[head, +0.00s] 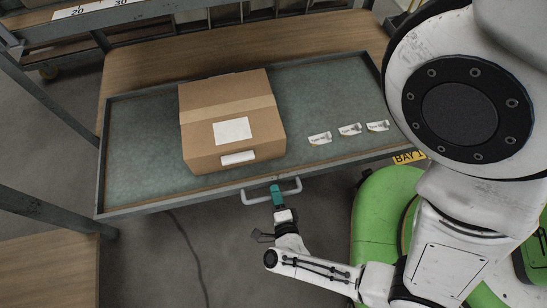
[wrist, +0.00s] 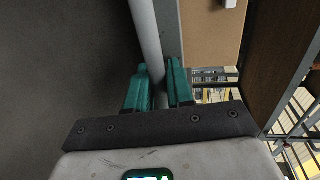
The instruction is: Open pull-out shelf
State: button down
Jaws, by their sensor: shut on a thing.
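The pull-out shelf (head: 140,150) is a grey-framed tray with a green-grey surface, seen from above in the head view. Its light grey bar handle (head: 255,199) is on the front edge. My gripper (head: 276,190) has its teal fingers shut on the handle near its middle. In the wrist view my gripper (wrist: 160,88) has a finger on either side of the handle bar (wrist: 147,35), beside the shelf's front edge. Wood shows behind the shelf's back edge; how far the shelf is out I cannot tell exactly.
A cardboard box (head: 225,112) and small white packets (head: 349,129) lie on the shelf. A yellow bay label (head: 408,157) is at the front right. Grey rack posts (head: 45,212) and a lower wooden shelf (head: 45,275) stand left. The floor (head: 160,255) in front is clear except a thin cable.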

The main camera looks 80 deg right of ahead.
jog(key=shift+a, duration=0.3)
jog(key=c, duration=1.2)
grip_release()
jog(key=shift+o, duration=0.2)
jog(key=shift+s, duration=0.1)
jog(key=p+v, duration=0.1)
jog(key=v, duration=0.9)
jog(key=shift+s+a, duration=0.2)
jog(key=shift+a, duration=0.1)
